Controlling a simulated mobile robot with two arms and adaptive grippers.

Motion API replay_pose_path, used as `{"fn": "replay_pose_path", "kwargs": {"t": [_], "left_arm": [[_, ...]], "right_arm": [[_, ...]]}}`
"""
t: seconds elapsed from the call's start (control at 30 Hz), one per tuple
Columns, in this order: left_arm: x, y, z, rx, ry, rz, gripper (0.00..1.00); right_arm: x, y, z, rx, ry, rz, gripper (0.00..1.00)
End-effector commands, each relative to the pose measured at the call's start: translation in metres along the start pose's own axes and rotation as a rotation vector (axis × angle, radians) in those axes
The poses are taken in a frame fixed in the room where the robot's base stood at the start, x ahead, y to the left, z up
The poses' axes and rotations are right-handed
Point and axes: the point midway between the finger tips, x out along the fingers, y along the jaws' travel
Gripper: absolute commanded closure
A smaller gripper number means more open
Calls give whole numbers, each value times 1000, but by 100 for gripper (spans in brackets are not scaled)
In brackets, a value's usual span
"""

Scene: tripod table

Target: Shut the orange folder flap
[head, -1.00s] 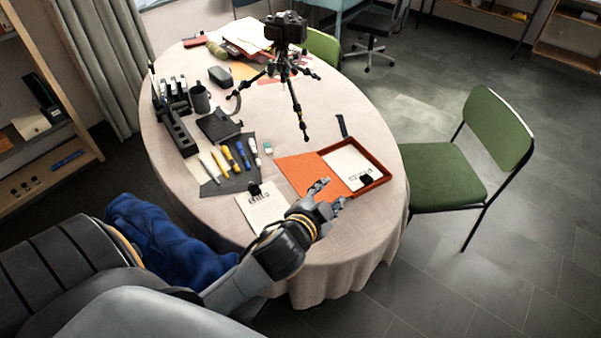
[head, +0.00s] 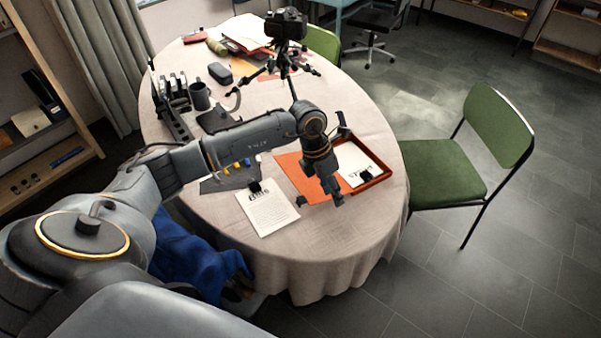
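The orange folder lies open on the round table. Its flat orange flap (head: 290,172) is spread out to the left of the red-orange tray side (head: 379,177), which holds white paper (head: 354,163) and a black clip (head: 365,176). My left gripper (head: 328,193) points down over the flap, near the seam with the tray. It hides part of the flap and tray edge. Whether it touches the flap, and how far its fingers are apart, I cannot tell. My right gripper is not in view.
A clipped printed sheet (head: 268,212) lies left of the flap. A camera on a tripod (head: 287,28) stands behind the folder. My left arm passes over a dark mat (head: 215,184) with tools. A green chair (head: 447,173) stands at the right.

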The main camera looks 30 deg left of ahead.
Motion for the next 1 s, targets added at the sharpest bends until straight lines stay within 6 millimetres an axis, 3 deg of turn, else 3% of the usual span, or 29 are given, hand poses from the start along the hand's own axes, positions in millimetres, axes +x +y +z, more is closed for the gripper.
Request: {"fn": "replay_pose_path", "kwargs": {"t": [0.03, 0.1, 0.23, 0.57, 1.0], "left_arm": [[-10, 24, -10, -10, 60, 72, 60], [-21, 48, -23, -25, 129, 146, 60], [-34, 71, -37, -45, 201, 221, 60], [-25, 78, -43, -50, 218, 235, 60], [16, 86, -52, -49, 216, 233, 60]], "right_arm": [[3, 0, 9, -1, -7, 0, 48], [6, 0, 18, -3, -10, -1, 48], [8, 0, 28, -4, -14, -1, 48], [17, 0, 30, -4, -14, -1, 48], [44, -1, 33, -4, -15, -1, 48]]}}
